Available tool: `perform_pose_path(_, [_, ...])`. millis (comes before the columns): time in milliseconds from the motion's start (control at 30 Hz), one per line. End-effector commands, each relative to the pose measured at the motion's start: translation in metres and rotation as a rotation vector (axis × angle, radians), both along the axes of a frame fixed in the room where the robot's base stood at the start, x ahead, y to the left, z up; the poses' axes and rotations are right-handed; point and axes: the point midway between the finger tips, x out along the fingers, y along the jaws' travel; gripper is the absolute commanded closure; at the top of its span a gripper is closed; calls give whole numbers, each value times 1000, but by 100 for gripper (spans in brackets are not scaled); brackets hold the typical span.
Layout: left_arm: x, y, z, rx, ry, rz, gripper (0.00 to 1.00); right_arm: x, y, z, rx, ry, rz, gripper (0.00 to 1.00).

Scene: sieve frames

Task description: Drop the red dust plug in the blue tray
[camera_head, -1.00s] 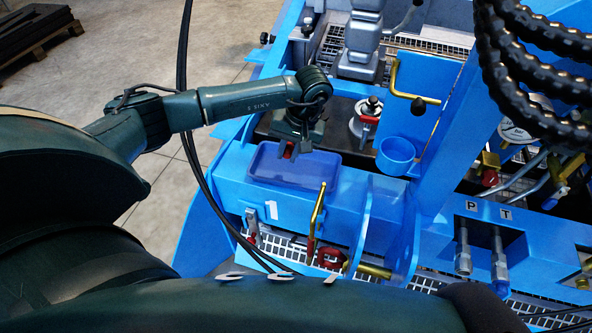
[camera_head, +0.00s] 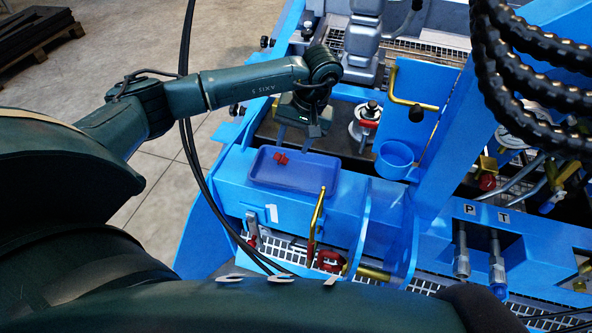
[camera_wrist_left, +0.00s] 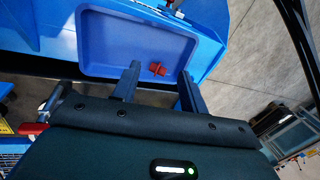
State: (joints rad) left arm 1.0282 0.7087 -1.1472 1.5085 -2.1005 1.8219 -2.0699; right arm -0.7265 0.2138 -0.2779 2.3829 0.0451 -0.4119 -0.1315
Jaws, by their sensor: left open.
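The red dust plug (camera_head: 281,158) lies in the blue tray (camera_head: 300,180), near its back left part in the head view. It also shows on the tray floor in the left wrist view (camera_wrist_left: 157,69), where the tray's rim (camera_wrist_left: 80,40) frames it. My left gripper (camera_head: 294,144) is open and empty, above and behind the tray's back edge. In the left wrist view its two fingers (camera_wrist_left: 158,88) stand wide apart with nothing between them, and the plug shows beyond them. My right gripper is not in view.
A brass lever (camera_head: 317,212) rises in front of the tray. A blue cup holder (camera_head: 396,158) and a round metal cap with a red handle (camera_head: 367,118) are to the right. Black hoses (camera_head: 520,60) hang at the upper right.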

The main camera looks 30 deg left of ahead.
Motion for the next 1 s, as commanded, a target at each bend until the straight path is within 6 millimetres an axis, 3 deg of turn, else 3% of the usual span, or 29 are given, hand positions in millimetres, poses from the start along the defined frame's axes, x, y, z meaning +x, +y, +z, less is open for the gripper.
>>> perform_pose_path(33, [2, -3, 15, -1, -3, -1, 57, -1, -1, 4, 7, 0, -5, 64])
perform_pose_path(200, [5, -12, 48, -1, -3, -1, 57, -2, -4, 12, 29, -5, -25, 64])
perform_pose_path(400, [7, -17, 69, 0, 0, 0, 57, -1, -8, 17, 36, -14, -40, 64])
perform_pose_path(1000, [7, -18, 73, 0, 1, 0, 57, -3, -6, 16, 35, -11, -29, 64])
